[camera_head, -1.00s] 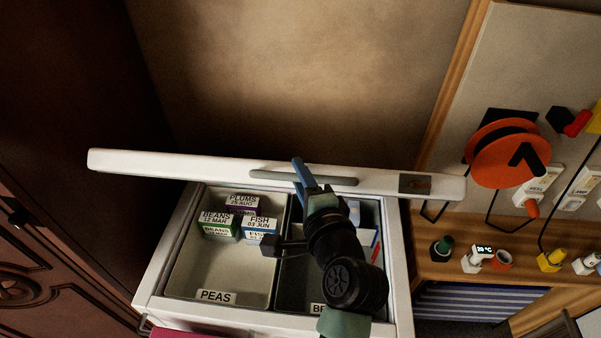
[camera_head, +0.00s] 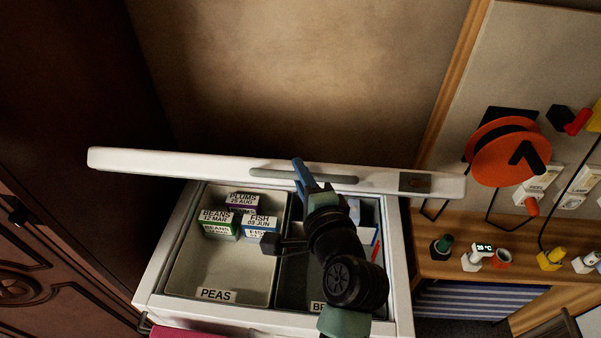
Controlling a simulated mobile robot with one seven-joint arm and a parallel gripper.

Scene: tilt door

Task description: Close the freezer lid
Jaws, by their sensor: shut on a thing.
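The white freezer lid (camera_head: 200,163) stands raised along the back of the open freezer (camera_head: 401,270), with its long edge towards me. A grey-green bar handle (camera_head: 265,173) runs along the middle of that edge. My gripper (camera_head: 302,172) is at the handle, with blue fingers, and is shut on it.
The left compartment holds several labelled boxes (camera_head: 220,222) and a PEAS label. A wooden bench (camera_head: 455,268) with small items and a pegboard with an orange reel (camera_head: 497,162) stand at right. A dark carved cabinet (camera_head: 60,130) is at left.

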